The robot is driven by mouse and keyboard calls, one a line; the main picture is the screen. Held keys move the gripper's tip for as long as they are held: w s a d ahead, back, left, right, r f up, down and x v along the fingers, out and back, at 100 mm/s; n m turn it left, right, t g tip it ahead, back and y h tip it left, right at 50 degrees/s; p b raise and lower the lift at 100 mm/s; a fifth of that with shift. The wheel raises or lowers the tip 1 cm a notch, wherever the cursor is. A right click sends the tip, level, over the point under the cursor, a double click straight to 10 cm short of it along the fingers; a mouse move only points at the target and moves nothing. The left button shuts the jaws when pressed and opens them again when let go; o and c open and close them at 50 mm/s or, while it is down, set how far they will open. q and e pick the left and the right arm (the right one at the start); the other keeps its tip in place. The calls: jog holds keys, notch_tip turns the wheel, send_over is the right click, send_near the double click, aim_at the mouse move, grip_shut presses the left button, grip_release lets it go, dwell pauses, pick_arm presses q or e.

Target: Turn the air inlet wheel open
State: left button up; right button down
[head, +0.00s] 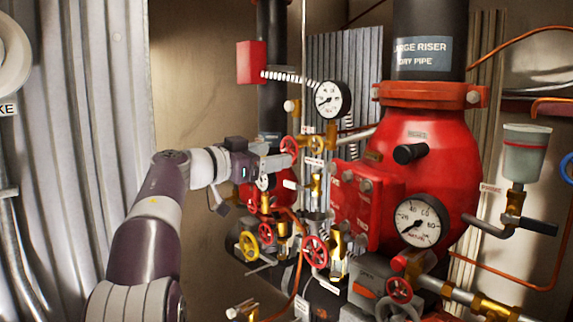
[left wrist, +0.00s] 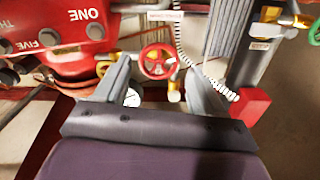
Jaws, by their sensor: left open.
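A small red handwheel (head: 289,145) stands upright on the brass pipework, right at the tips of my left gripper (head: 276,160). In the left wrist view the red wheel (left wrist: 158,62) with its spokes shows ahead of and between the two grey fingers of my left gripper (left wrist: 157,88). The fingers are spread, one on each side, with nothing shut between them. I cannot tell whether they touch the rim. A white label (left wrist: 165,16) sits above the wheel, too blurred to read. My right gripper does not show.
Other handwheels crowd below: a yellow one (head: 249,246) and a red one (head: 315,251). A pressure gauge (head: 332,99) and the large red riser (head: 425,150) stand to the right. A red box (head: 251,62) with a coiled cable is above. Corrugated metal (head: 95,100) lines the left.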

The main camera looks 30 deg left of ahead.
pick_arm(q)
jog(key=b+v, duration=0.1)
jog(key=v, duration=0.5)
jog(key=shift+s+b, duration=0.35)
jog(key=shift+s, duration=0.05)
pick_arm(e)
notch_tip(320, 180, down, 3)
jog(key=shift+r, duration=0.15)
pick_arm(q)
jog(key=shift+a, duration=0.15)
pick_arm(e)
jog(key=shift+s, duration=0.1)
